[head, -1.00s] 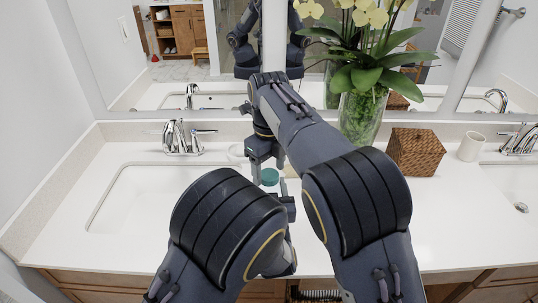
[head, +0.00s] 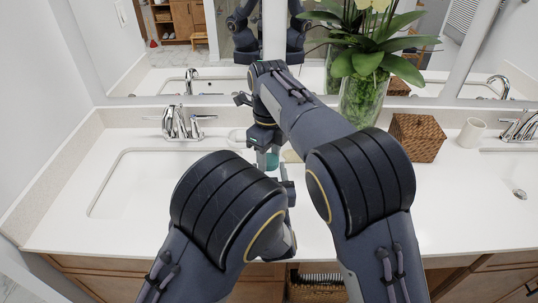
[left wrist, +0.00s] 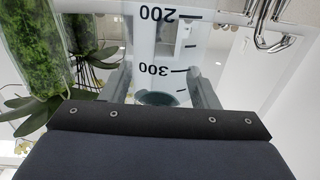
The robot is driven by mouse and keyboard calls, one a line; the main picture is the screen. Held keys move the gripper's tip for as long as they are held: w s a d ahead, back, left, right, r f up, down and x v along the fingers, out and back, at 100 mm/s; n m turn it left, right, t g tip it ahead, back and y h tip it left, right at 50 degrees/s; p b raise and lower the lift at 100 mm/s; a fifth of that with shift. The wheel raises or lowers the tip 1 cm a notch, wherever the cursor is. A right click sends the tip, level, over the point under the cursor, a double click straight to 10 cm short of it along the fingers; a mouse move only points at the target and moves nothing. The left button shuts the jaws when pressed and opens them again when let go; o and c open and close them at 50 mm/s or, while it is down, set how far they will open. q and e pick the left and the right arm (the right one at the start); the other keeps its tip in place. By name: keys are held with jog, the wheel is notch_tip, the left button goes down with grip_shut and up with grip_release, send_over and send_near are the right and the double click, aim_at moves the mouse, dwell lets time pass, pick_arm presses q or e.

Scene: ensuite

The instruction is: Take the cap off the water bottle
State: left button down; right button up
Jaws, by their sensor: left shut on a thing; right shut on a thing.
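The water bottle (left wrist: 165,45) is clear, with dark printed marks reading 200 and 300, upside down in the left wrist view. My left gripper (left wrist: 159,72) is shut on its body, one finger on each side. The teal cap (head: 268,161) shows in the head view under my right gripper (head: 266,150), which comes down from above and is shut on it. A teal round part also shows low in the left wrist view. Most of the bottle and my left gripper are hidden behind my arms in the head view.
A glass vase (head: 362,100) with orchids stands right of my right arm, near the mirror. A woven box (head: 417,138) and a white cup (head: 472,134) stand further right. A sink (head: 135,180) with a chrome faucet (head: 181,124) lies left. The front right counter (head: 460,215) is clear.

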jog(key=n, duration=0.5)
jog(key=shift+n, duration=0.3)
jog(key=n, duration=1.6)
jog(key=shift+r+n, duration=0.1)
jog(key=shift+n, duration=0.3)
jog(key=n, duration=0.5)
jog(key=shift+n, duration=0.3)
jog(key=n, duration=0.5)
jog(key=shift+n, duration=0.3)
jog(key=n, duration=1)
jog(key=shift+n, duration=0.4)
jog(key=n, duration=0.4)
jog(key=shift+n, duration=0.4)
jog(key=n, duration=0.3)
